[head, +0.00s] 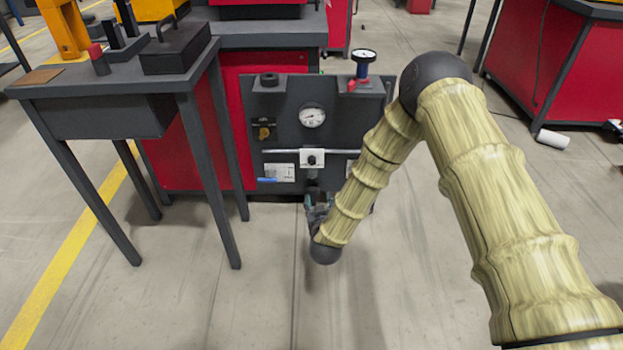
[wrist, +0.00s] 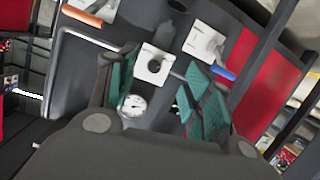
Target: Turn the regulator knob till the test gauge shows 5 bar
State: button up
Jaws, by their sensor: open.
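The dark panel (head: 288,132) stands in front of the red cabinet. At its middle is a white regulator block (head: 312,153) with a small dark round part, which looks like the knob, on its face. In the wrist view the block (wrist: 152,72) shows between and beyond the teal fingers. A white-faced round gauge (head: 312,116) sits above the block; its reading is too small to tell. It also shows in the wrist view (wrist: 133,105). Another dial gauge (head: 363,56) stands on top of the panel. My gripper (head: 314,205) is open and empty, low before the panel, apart from the block.
A blue-handled valve (head: 267,180) is low on the panel's left; an orange handle (wrist: 82,15) shows in the wrist view. A brass fitting (head: 264,132) is left of the gauge. A grey table (head: 95,85) stands left. The floor in front is clear.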

aim_at(312, 163)
jog(key=w+a+t+b, duration=0.1)
jog(key=w+b, duration=0.2)
jog(key=w, duration=0.2)
jog(key=w+t+h+b, duration=0.1)
jog(key=w+b, duration=0.3)
jog(key=w, duration=0.2)
jog(key=w+a+t+b, duration=0.1)
jog(key=w+b, duration=0.3)
jog(key=w, duration=0.1)
jog(key=shift+w+a+r+m+h, duration=0.25)
jog(key=shift+a+r+m+h, duration=0.05)
jog(key=shift+r+m+h, duration=0.1)
jog(key=shift+w+r+b, duration=0.1)
jog(key=shift+w+b, duration=0.2)
jog(key=shift+w, duration=0.55)
jog(key=c, duration=1)
